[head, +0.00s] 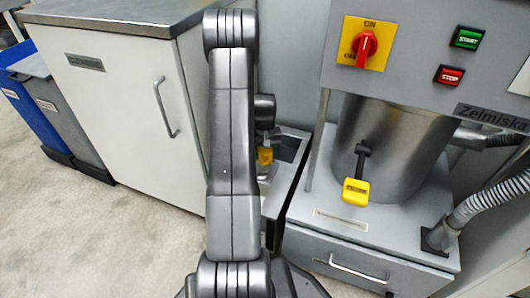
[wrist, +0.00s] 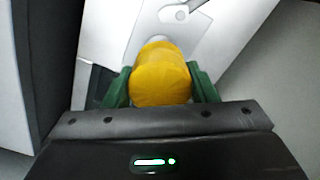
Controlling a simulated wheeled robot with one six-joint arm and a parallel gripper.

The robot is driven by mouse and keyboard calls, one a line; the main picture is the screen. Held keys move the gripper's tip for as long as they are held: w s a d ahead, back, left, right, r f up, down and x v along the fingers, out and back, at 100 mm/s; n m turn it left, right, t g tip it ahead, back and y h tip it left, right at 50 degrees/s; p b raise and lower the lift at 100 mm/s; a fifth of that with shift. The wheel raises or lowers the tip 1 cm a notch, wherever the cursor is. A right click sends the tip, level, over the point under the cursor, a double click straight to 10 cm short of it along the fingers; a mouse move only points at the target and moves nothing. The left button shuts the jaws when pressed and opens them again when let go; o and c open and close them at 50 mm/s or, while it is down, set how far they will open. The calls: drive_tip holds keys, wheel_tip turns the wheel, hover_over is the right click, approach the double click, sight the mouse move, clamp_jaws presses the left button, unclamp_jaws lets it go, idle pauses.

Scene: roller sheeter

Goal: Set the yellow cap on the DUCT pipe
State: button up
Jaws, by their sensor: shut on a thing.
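The yellow cap (wrist: 161,72) sits between the green fingers of my gripper (wrist: 160,82) in the wrist view. The fingers press on it from both sides, and the gripper is shut on it. In the head view the cap (head: 265,156) shows as a small yellow patch just right of my arm, which hides most of the gripper. The cap is in front of a grey open-topped bin. I cannot make out any DUCT label, so I cannot tell which pipe is the DUCT pipe.
A white cabinet (head: 118,100) is at left. The floor (head: 90,235) at lower left is clear.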

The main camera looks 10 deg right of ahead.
drive_tip(key=shift+f, duration=0.2)
drive_tip(key=shift+f+b, duration=0.4)
drive_tip(key=shift+f, duration=0.15)
drive_tip(key=shift+f, duration=0.2)
drive_tip(key=shift+f+b, duration=0.35)
drive_tip(key=shift+f, duration=0.05)
drive_tip(key=shift+f+b, duration=0.55)
drive_tip(key=shift+f, duration=0.4)
idle(0.9)
drive_tip(key=o, duration=1.1)
drive_tip(key=shift+c, duration=0.2)
drive_tip(key=shift+r, duration=0.1)
